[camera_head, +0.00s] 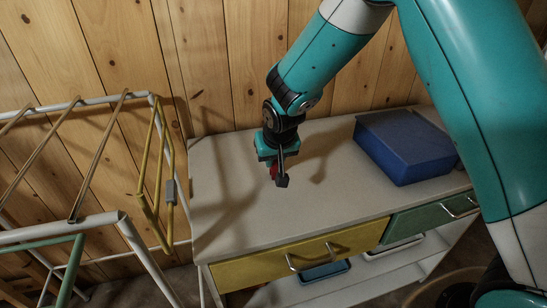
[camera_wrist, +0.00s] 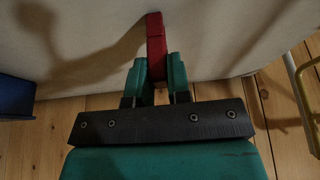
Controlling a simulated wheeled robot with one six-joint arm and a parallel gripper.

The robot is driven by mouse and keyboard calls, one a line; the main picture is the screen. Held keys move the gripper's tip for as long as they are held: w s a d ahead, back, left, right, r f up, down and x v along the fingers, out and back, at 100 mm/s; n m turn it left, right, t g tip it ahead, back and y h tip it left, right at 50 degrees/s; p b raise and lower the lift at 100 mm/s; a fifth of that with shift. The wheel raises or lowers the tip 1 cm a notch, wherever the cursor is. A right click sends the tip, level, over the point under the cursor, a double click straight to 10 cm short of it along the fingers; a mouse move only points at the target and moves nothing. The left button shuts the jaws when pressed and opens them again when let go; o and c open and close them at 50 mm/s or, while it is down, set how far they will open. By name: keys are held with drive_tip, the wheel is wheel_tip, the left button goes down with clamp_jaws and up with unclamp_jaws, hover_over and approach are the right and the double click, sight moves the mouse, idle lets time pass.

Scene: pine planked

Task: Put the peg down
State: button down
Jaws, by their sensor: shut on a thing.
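The peg is a red bar (camera_wrist: 156,38); the wrist view shows it between the two green fingers of my gripper (camera_wrist: 157,72). My gripper is shut on it, and the peg's end sticks out past the fingertips. In the head view my gripper (camera_head: 279,176) points down over the left half of the white cabinet top (camera_head: 235,215). Only a small bit of the red peg (camera_head: 273,171) shows there, mostly hidden by the gripper. I cannot tell whether the peg touches the top.
A blue box (camera_head: 405,145) stands on the right of the top. A yellow drawer (camera_head: 300,257) and a green drawer (camera_head: 432,218) are below. A metal rack with a yellow frame (camera_head: 155,185) stands left of the cabinet. Plank wall is close behind. The top's left and front are bare.

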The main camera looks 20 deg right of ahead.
drive_tip(key=shift+f, duration=0.1)
drive_tip(key=c, duration=1.1)
unclamp_jaws()
